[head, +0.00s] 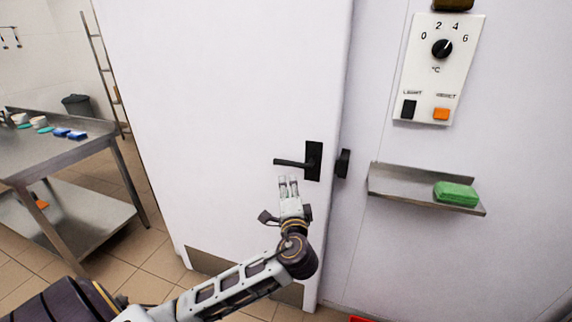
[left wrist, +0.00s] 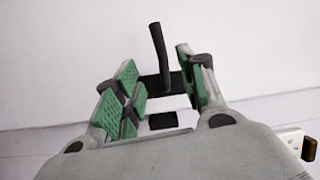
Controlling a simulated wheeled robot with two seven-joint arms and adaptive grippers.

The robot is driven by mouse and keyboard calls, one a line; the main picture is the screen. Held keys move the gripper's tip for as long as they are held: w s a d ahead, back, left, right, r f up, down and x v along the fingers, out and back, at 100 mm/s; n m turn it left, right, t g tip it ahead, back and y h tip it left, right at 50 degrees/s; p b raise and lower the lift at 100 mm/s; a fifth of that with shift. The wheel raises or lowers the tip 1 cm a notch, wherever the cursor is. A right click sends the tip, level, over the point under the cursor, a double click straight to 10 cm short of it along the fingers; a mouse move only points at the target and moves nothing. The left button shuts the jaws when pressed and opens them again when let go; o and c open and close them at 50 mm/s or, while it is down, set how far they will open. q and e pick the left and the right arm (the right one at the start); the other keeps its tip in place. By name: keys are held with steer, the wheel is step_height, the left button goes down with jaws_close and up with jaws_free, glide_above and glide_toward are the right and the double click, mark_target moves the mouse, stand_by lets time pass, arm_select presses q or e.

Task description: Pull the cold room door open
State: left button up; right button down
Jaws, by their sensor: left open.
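The cold room door (head: 220,90) is a large white panel with a metal kick plate low down. Its black lever handle (head: 292,162) sits on a black back plate (head: 313,161) near the right edge and points left, level. My left gripper (head: 288,182) is open and empty just below the lever in the head view. In the left wrist view the handle (left wrist: 158,48) shows between and beyond the green-padded fingers of my left gripper (left wrist: 160,80); I see no contact. A black catch (head: 343,163) is at the door's right edge. My right gripper is not in view.
A steel table (head: 60,158) with small items stands at left. Tiled floor (head: 140,255) is clear between table and door.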

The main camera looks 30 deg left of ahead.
mark_target(286, 165)
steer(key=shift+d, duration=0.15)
arm_select(q)
steer(key=p+x, duration=0.1)
steer(key=x, duration=1)
steer(key=shift+w+a+r, duration=0.15)
steer(key=shift+w+a, duration=0.05)
steer(key=shift+w, duration=0.1)
steer(key=shift+x, duration=0.85)
steer(key=shift+w+a, duration=0.1)
steer(key=shift+w, duration=0.1)
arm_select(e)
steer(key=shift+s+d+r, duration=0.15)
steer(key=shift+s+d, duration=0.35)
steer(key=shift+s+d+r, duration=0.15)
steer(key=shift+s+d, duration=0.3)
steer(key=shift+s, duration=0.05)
arm_select(q)
steer(key=shift+c, duration=0.5)
